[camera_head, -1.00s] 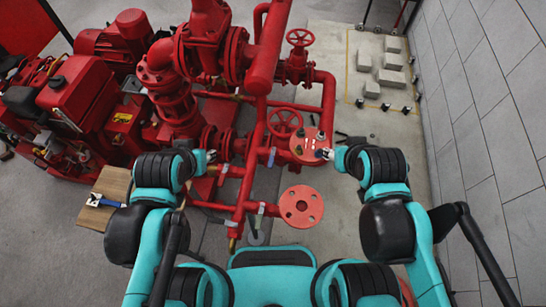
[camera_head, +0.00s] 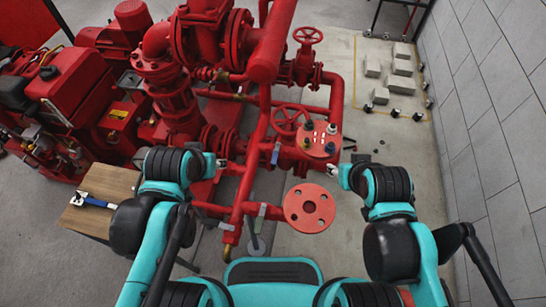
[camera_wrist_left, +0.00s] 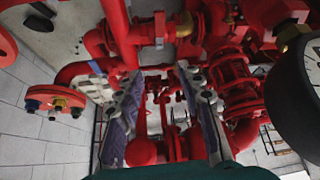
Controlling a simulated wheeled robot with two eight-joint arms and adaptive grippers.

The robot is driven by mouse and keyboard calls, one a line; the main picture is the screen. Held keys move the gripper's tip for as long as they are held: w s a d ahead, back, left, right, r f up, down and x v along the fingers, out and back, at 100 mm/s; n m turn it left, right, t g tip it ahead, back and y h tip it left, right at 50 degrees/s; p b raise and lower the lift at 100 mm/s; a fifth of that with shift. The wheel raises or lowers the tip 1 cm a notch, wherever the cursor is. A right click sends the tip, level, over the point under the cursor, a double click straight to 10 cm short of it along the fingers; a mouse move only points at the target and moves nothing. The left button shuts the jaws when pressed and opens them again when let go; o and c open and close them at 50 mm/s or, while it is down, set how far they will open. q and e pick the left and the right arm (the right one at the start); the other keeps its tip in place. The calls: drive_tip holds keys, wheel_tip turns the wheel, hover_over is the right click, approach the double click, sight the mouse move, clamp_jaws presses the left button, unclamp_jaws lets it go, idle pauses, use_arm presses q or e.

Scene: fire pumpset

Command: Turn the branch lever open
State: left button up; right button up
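Red pipework fills the middle of the head view. A small blue lever handle (camera_head: 275,153) stands on it left of the bolted round plate (camera_head: 318,140); I cannot tell if it is the branch lever. Grey lever-like pieces (camera_head: 262,211) sit on the lower pipes. My left gripper (camera_head: 217,163) is left of the blue handle, beside the red pipes. In the left wrist view its fingers are spread, with pipework visible through the gap (camera_wrist_left: 162,88) and nothing held. My right gripper (camera_head: 338,174) is just below right of the bolted plate; its fingers are too small to judge.
A round red flange (camera_head: 309,208) stands between my arms. A red handwheel (camera_head: 289,119) is behind the blue handle. A wooden bench (camera_head: 97,190) with a blue-handled tool is at left. A dark round gauge-like part (camera_wrist_left: 304,85) fills the wrist view's right edge. Grey wall at right.

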use_arm(q)
drive_tip(key=w+d+r+m+g+p, duration=0.1)
drive_tip(key=w+d+g+p, duration=0.15)
drive_tip(key=w+d, duration=0.5)
drive_tip(key=m+g, duration=0.1)
drive_tip(key=g, duration=0.3)
hover_over(274, 158)
wheel_tip(274, 158, down, 4)
drive_tip(key=shift+f+p, duration=0.15)
drive_tip(key=shift+p, duration=0.2)
wheel_tip(274, 158, down, 7)
drive_tip(key=b, duration=0.3)
drive_tip(key=shift+f, duration=0.15)
clamp_jaws()
